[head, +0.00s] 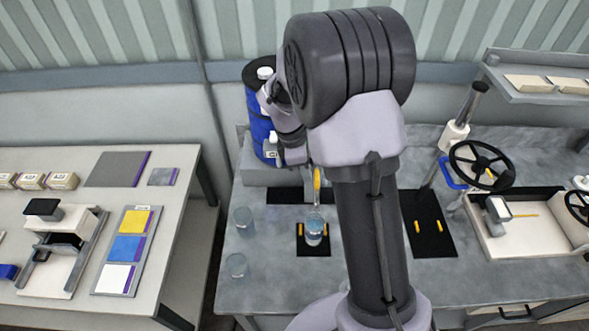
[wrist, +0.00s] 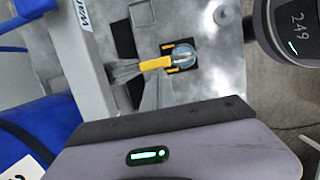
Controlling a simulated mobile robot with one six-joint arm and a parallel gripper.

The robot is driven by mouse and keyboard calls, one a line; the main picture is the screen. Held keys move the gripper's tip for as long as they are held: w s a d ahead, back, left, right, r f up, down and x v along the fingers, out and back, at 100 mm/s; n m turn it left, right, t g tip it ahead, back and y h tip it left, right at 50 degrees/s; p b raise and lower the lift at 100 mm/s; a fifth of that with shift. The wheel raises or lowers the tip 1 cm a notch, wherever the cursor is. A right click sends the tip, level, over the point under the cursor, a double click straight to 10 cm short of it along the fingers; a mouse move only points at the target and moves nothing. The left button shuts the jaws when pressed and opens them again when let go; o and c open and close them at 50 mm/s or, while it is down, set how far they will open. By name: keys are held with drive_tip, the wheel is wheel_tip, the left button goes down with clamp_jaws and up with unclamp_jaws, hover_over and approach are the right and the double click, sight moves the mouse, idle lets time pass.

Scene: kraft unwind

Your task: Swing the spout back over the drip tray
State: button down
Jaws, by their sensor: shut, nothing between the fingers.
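The spout (head: 317,180), with a yellow sleeve, stands above the bench just left of my arm. In the wrist view the spout (wrist: 155,64) runs sideways, its tip at a clear glass (wrist: 182,55) of bluish liquid. That glass (head: 314,232) stands on a black pad with yellow bars. A flat black strip (head: 283,196) lies behind it; I cannot tell whether it is the drip tray. My gripper (head: 297,153) is close to the spout, up and left of it, shut and empty. Its fingertips are hard to make out, and my arm hides part of this area.
Two empty-looking glasses (head: 243,220) stand left on the bench. A blue drum (head: 260,125) with bottles is behind my gripper. A black mat (head: 428,225) and a handwheel (head: 482,165) are to the right. A separate table (head: 190,225) with coloured cards is at left, across a gap.

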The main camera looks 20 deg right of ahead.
drive_tip(key=shift+s+d, duration=0.1)
drive_tip(key=shift+d, duration=0.05)
idle(0.3)
drive_tip(key=d+n+p, duration=0.1)
drive_tip(key=s+d+n+p, duration=0.1)
drive_tip(key=n, duration=0.1)
drive_tip(key=shift+s+d+r+t+p, duration=0.1)
drive_tip(key=shift+s+r+t+p, duration=0.05)
drive_tip(key=shift+t+p, duration=0.2)
drive_tip(key=d+n+t+p, duration=0.2)
drive_tip(key=d+n+p, duration=0.7)
drive_tip(key=p, duration=0.5)
drive_tip(key=shift+w+d, duration=0.15)
drive_tip(key=shift+w, duration=0.15)
drive_tip(key=shift+w, duration=0.1)
